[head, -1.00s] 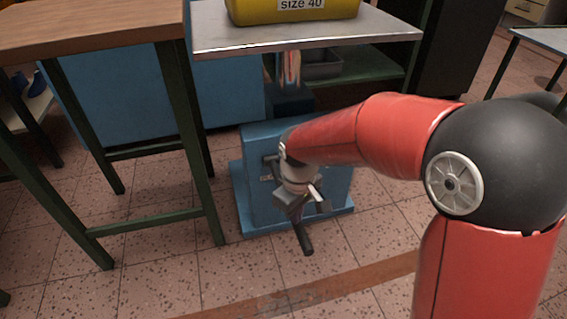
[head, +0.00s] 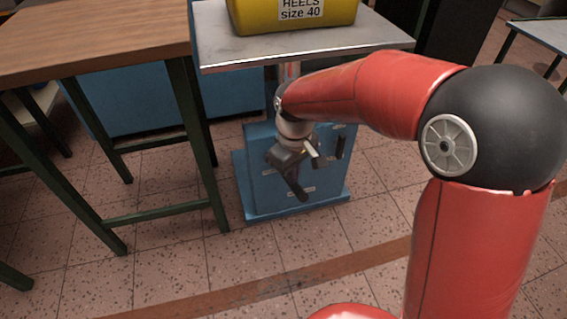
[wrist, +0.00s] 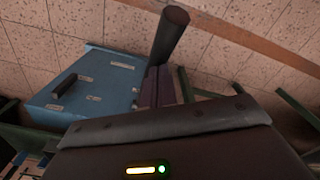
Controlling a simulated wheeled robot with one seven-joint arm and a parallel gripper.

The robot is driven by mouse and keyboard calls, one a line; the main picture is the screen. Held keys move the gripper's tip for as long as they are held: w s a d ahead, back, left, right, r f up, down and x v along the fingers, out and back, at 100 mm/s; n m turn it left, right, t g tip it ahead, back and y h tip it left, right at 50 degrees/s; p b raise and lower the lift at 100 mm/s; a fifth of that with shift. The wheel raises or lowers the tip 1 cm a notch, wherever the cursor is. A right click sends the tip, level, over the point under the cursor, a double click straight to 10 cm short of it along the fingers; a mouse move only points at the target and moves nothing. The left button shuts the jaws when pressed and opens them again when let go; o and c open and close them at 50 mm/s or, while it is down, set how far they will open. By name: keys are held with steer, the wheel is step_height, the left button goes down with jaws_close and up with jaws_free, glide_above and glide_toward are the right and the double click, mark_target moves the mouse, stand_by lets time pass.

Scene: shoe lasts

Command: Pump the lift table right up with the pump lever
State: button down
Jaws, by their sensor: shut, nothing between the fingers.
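The lift table has a steel top (head: 300,50) and a blue base (head: 262,190) on the floor. The base also shows at the left in the wrist view (wrist: 105,80). The pump lever's dark round grip (head: 297,187) sticks out in front of the base, tilted down towards me. In the wrist view the grip (wrist: 170,32) stands right at my fingertips. My gripper (head: 287,160) is shut with nothing between its fingers and is against or just beside the lever. I cannot tell whether they touch. The lever's lower part and pivot are hidden.
A yellow crate marked "HEELS size 40" (head: 290,15) sits on the steel top. A wooden table (head: 90,35) with green legs stands close at the left. Another table (head: 540,35) is at the far right. The tiled floor in front is clear.

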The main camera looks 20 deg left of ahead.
mark_target(293, 188)
step_height(293, 188, down, 6)
steer(key=b, duration=0.3)
steer(key=shift+d+r+b, duration=0.1)
steer(key=shift+r+b, duration=0.15)
steer(key=shift+b, duration=0.1)
step_height(293, 188, down, 6)
steer(key=s+d+b, duration=0.1)
steer(key=s+b, duration=0.1)
steer(key=b, duration=0.2)
steer(key=shift+d, duration=0.15)
steer(key=r+p, duration=0.2)
steer(key=r, duration=0.1)
steer(key=w+a+r+p, duration=0.1)
steer(key=r+p, duration=0.2)
steer(key=r, duration=0.1)
steer(key=w+r+p, duration=0.1)
steer(key=r+p, duration=0.1)
steer(key=r, duration=0.2)
steer(key=shift+a+r+p, duration=0.25)
steer(key=shift+a+p, duration=0.1)
steer(key=shift+f, duration=0.15)
